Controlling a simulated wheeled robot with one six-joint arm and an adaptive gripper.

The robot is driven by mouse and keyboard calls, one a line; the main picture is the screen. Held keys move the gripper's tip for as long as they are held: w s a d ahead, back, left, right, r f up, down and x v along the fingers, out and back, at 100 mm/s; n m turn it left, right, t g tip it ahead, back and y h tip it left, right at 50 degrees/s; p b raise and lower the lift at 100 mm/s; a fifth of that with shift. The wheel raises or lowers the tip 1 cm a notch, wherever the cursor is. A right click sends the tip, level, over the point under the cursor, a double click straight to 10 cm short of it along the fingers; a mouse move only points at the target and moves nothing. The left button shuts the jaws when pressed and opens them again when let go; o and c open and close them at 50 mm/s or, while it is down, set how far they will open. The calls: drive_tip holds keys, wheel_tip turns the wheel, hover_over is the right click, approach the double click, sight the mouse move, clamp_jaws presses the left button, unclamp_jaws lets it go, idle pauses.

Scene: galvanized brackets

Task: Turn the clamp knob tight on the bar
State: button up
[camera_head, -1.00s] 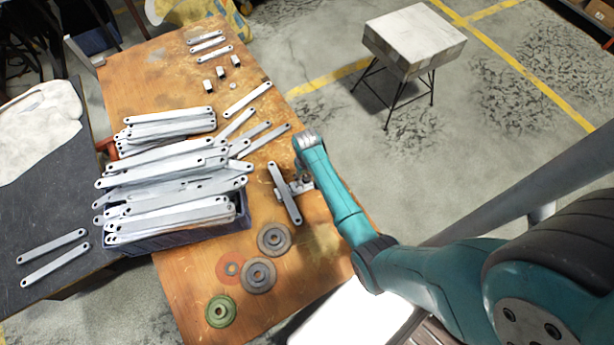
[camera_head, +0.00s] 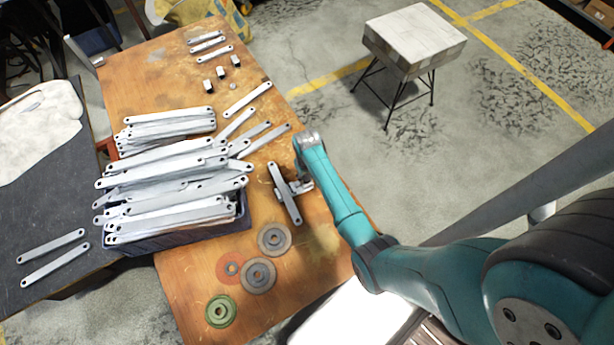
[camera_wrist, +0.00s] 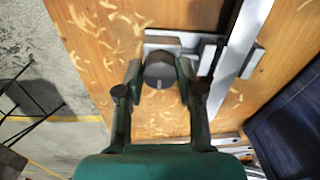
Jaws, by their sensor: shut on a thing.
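The clamp knob (camera_wrist: 160,72) is a dark grey round cap with a light line on its face, in the middle of the wrist view. My gripper (camera_wrist: 160,80) has one finger on each side of it and is shut on it. The clamp (camera_wrist: 165,40) is a pale metal body just beyond the knob. The bar (camera_wrist: 240,55) is a long flat galvanized strip on its right, running through the clamp. In the head view the bar (camera_head: 284,193) and part of the clamp (camera_head: 303,186) show near the table's right edge. My arm hides the knob and fingers there.
A dark blue crate (camera_head: 180,240) heaped with galvanized brackets (camera_head: 170,185) stands left of the bar. Grey discs (camera_head: 258,275) and a green disc (camera_head: 220,311) lie in front on the wooden table (camera_head: 190,285). A stool (camera_head: 415,40) stands on the floor beyond.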

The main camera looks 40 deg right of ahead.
drive_tip(key=m, duration=0.8)
drive_tip(key=shift+m, duration=0.4)
drive_tip(key=m, duration=0.7)
drive_tip(key=shift+m, duration=0.4)
drive_tip(key=o, duration=1)
drive_tip(key=shift+r, duration=3)
